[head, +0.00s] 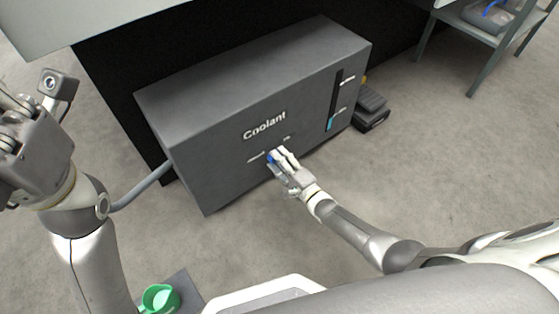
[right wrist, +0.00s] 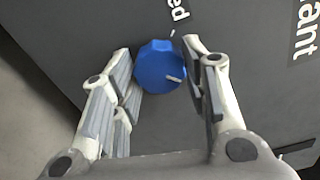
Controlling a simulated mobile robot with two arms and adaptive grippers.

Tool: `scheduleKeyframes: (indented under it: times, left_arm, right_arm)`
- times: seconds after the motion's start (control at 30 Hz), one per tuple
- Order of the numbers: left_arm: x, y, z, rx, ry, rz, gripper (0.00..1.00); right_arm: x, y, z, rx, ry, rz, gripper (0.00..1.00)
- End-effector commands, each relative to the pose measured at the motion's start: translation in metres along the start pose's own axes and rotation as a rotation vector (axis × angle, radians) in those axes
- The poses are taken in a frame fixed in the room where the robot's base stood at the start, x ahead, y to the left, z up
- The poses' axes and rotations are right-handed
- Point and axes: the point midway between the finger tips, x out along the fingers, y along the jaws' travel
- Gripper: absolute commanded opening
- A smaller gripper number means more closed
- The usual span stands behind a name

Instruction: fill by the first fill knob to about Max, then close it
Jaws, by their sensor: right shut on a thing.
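The dark grey coolant box (head: 235,115), lettered "Coolant", stands on the floor ahead. My right gripper (head: 277,158) is at its front face, shut on the blue fill knob (right wrist: 160,66). In the right wrist view, the fingers lie on both sides of the knob, and its white pointer mark points to the lower right, away from the tick by the label ending in "ed". The level gauge (head: 335,100) is a black strip with two marks; cyan fluid (head: 330,124) shows only at its bottom, around the lower mark. My left gripper (head: 30,155) is at the left edge, its fingers not clearly visible.
A grey hose (head: 142,187) runs from the box's left side. A dark pedal-like block (head: 371,108) lies right of the box. A green cup (head: 160,298) is at the bottom left. A grey stand (head: 480,38) is at the upper right.

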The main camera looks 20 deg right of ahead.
Motion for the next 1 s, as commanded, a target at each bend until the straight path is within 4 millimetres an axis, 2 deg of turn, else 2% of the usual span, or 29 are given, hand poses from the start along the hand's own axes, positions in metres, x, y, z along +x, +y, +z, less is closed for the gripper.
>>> scheduleKeyframes:
  times: [0.57, 0.6, 0.73, 0.77, 1.0]
  left_arm:
    - [0.0001, -0.0005, -0.0012, 0.001, 0.004, -0.003, 0.00]
    - [0.0001, -0.0005, -0.0013, 0.001, 0.004, -0.003, 0.00]
    - [0.0002, -0.0005, -0.0015, 0.001, 0.005, -0.003, 0.00]
    - [0.0002, -0.0005, -0.0015, 0.001, 0.005, -0.003, 0.00]
    - [0.0004, -0.0005, -0.0018, 0.001, 0.006, -0.002, 0.00]
  right_arm:
    - [-0.0005, 0.0007, -0.0015, 0.034, 0.003, 0.002, 0.18]
    - [-0.0005, 0.0007, -0.0014, 0.034, 0.003, 0.002, 0.44]
    - [-0.0005, 0.0006, -0.0011, 0.033, 0.002, 0.002, 0.61]
    - [-0.0005, 0.0006, -0.0010, 0.033, 0.002, 0.002, 0.63]
    - [-0.0002, 0.0003, -0.0004, 0.032, 0.001, 0.001, 0.63]
